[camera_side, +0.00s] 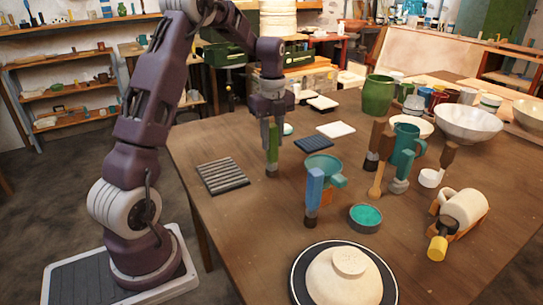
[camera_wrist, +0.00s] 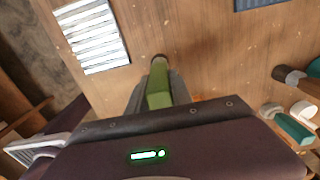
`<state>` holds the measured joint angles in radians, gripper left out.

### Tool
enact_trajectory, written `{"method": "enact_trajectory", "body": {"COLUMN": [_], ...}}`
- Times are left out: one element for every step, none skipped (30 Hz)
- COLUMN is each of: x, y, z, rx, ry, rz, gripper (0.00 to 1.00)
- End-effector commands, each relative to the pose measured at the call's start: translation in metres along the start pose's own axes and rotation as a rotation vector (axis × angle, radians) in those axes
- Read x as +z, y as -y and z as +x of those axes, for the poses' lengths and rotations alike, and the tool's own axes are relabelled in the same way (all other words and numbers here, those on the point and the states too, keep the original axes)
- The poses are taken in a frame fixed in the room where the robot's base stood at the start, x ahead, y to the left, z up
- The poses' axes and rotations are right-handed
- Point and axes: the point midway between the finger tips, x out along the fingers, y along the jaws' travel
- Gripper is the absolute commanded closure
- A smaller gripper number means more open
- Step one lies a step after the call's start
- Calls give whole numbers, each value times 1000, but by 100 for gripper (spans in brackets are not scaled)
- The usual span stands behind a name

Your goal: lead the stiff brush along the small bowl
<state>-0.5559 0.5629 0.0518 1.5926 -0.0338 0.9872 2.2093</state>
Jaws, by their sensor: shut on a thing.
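My gripper (camera_side: 272,120) points down over the left part of the table, shut on a green-handled brush (camera_side: 272,138). I take this as the stiff brush; its lower end is near the tabletop, and I cannot tell whether it touches. In the wrist view the green handle (camera_wrist: 159,88) stands between the fingers, with a dark end (camera_wrist: 159,58) beyond it. A small round bowl (camera_side: 365,217) with a teal inside sits on the table to the right and nearer the side camera, well apart from the brush. Small white bowls stand elsewhere, so which one is meant is unclear.
A ridged grey tray (camera_side: 222,177) lies left of the brush. A white mug (camera_side: 463,207) lies in a cradle at right. A lidded round piece (camera_side: 343,275) is in front.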

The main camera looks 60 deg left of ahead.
Motion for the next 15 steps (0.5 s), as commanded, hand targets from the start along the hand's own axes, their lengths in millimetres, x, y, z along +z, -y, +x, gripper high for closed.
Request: {"method": "enact_trajectory", "body": {"x": [0,0,0,0,0,0,0,0,1,1,1,1,1,1,1], "y": [0,1,1,1,0,1,0,0,0,0,0,0,0,0,0], "z": [-6,-9,-13,-16,-19,-24,-27,-30,-34,-37,-40,-43,-45,-47,-49], "rx": [-3,-3,-3,-3,-2,-3,-3,-2,-3,-3,-2,-2,-1,-1,-1], "ry": [2,2,2,2,1,2,2,2,2,2,2,2,2,2,2], "rz": [0,0,0,0,0,0,0,0,0,0,-1,-1,-1,-1,-1], "gripper": [100,100,100,100,100,100,100,100,100,100,100,100,100,100,100]}}
